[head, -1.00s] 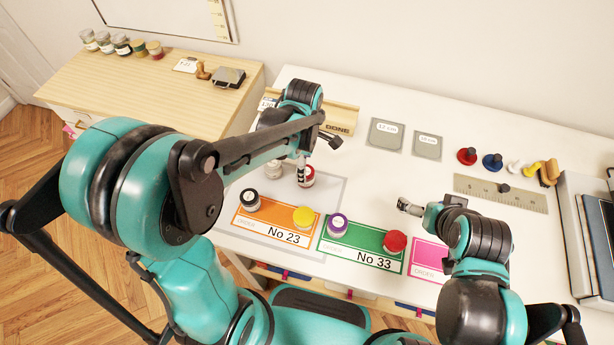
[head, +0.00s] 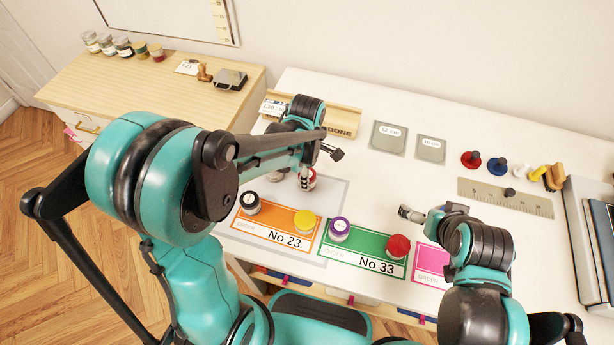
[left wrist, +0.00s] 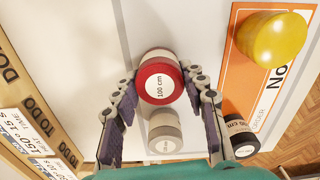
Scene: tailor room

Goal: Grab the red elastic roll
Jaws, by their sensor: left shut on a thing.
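The red elastic roll, with a white "100 cm" label, sits between the two fingertips of my left gripper (left wrist: 161,78) in the left wrist view (left wrist: 158,84). The fingers are shut on its sides. Another red roll (head: 398,245) stands on the green No 33 card. My right gripper (head: 410,213) hangs empty over the table behind that card; its finger opening is too small to judge.
A pale roll (left wrist: 165,132) stands close beside the held roll. Black (head: 249,202) and yellow (head: 305,221) rolls stand on the orange No 23 card, a purple one (head: 339,230) on the green card. A wooden card rack (head: 345,121) and a ruler (head: 505,197) lie farther back.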

